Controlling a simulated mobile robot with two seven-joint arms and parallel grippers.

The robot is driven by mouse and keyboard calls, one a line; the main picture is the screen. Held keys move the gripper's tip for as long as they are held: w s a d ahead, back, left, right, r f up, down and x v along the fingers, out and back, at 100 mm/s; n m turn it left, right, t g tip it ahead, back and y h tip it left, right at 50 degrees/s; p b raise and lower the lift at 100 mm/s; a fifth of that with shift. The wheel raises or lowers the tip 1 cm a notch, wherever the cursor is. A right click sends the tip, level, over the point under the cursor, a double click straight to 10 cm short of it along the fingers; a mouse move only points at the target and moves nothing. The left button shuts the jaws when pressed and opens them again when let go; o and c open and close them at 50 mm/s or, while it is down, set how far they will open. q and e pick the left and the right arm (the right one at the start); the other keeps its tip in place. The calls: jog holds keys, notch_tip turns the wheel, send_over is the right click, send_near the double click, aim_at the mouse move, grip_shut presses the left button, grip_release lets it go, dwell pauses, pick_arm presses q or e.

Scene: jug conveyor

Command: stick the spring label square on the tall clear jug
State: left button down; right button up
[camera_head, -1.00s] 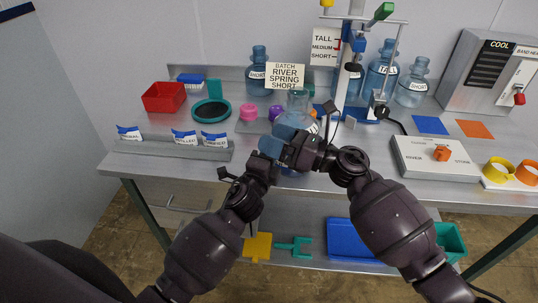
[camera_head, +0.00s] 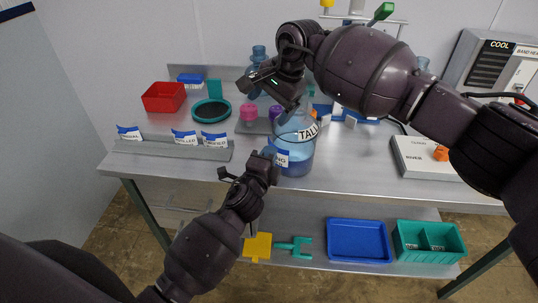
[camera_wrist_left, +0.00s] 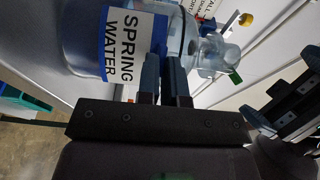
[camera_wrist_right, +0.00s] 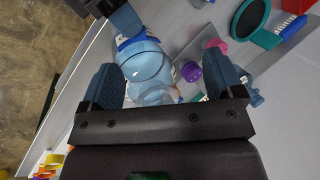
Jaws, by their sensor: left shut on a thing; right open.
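The tall clear jug (camera_head: 296,148) is a bluish see-through bottle with a TALL tag, upright near the table's front edge. My left gripper (camera_head: 270,160) is shut on the blue-and-white spring label (camera_head: 282,157) at the jug's lower left front. In the left wrist view the label (camera_wrist_left: 124,45) reads SPRING WATER and lies over the jug wall, looking roughly aligned with it; I cannot tell whether all of it touches. My right gripper (camera_head: 268,92) is open, above and left of the jug's neck. In the right wrist view the jug (camera_wrist_right: 146,66) shows beyond its spread fingers (camera_wrist_right: 165,78).
A label rack (camera_head: 170,148) with several labels stands left. A red bin (camera_head: 164,97), a dark round pad (camera_head: 211,111) and pink and purple caps (camera_head: 249,112) lie behind. A control box (camera_head: 425,160) is at right. My right arm hides the back right.

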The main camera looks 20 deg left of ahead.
jog(key=w+d+r+n+t+h, duration=0.35)
jog(key=w+r+h, duration=0.2)
jog(key=r, duration=0.25)
jog(key=shift+m+t+y, duration=0.45)
jog(key=shift+y, duration=0.1)
jog(key=shift+x, duration=5.7)
jog(key=shift+a, duration=0.1)
jog(key=c, duration=1.1)
pick_arm(q)
jog(key=shift+w+d, duration=0.25)
jog(key=shift+w, duration=0.35)
pick_arm(e)
jog(key=shift+a, duration=0.1)
